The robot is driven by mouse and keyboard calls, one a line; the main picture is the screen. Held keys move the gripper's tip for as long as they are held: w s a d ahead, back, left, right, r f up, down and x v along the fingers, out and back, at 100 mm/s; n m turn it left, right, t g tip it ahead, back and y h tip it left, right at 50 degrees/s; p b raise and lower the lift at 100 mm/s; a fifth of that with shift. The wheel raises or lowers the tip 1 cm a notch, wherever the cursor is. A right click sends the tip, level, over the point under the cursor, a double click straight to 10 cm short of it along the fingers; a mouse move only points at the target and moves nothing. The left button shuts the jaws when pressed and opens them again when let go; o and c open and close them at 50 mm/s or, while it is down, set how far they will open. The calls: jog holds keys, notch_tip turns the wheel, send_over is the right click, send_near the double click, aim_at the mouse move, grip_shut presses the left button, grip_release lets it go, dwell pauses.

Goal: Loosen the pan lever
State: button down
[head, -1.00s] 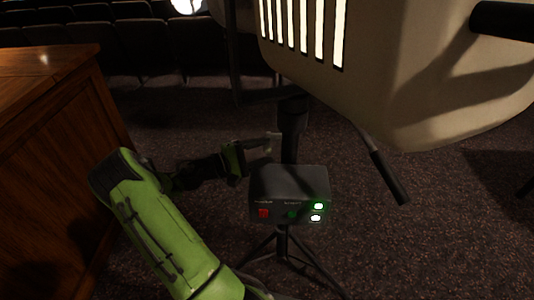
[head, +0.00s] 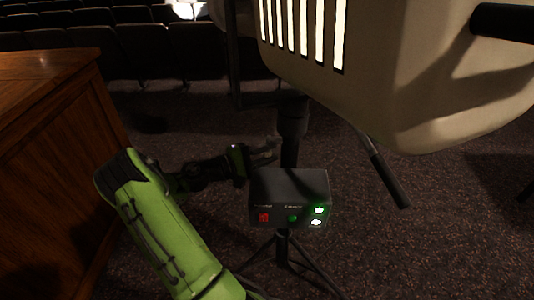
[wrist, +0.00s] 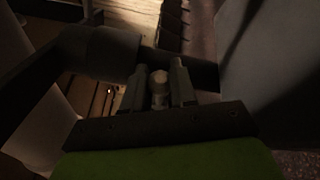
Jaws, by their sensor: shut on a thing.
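The pan lever (wrist: 159,88) shows in the wrist view as a small pale, round-ended stub between my two fingers. My gripper (wrist: 162,78) is shut on it, with one dark finger on each side. In the head view my gripper (head: 268,148) is at the left side of the dark stand post (head: 290,135), just below the large pale lamp housing (head: 425,85). The lever is too small and dark to make out there.
A dark control box (head: 289,186) with lit buttons is on the stand close below my gripper. A black-gripped handle (head: 388,180) hangs to the right of the post. Tripod legs (head: 305,265) spread below. A wooden desk (head: 55,150) stands at left; seat rows (head: 150,55) are behind.

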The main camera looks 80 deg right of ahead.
jog(key=r+n+p, duration=0.1)
jog(key=p, duration=0.2)
jog(key=shift+r+p, duration=0.25)
jog(key=shift+p, duration=0.15)
jog(key=n+p, duration=0.1)
jog(key=p, duration=0.1)
jog(key=r+t+y+p, duration=0.1)
jog(key=p, duration=0.2)
jog(key=shift+w+d+r+n, duration=0.1)
jog(key=shift+d+r+n, duration=0.2)
jog(key=shift+d+n, duration=0.1)
jog(key=r+n+y+p, duration=0.1)
jog(key=p, duration=0.4)
jog(key=shift+d+n, duration=0.4)
jog(key=shift+w+d+r+n+t+y+p, duration=0.15)
jog(key=shift+d+n+t+y+p, duration=0.15)
jog(key=shift+n+y+p, duration=0.5)
jog(key=shift+m, duration=0.3)
jog(key=c, duration=0.9)
grip_release()
jog(key=shift+c, duration=0.2)
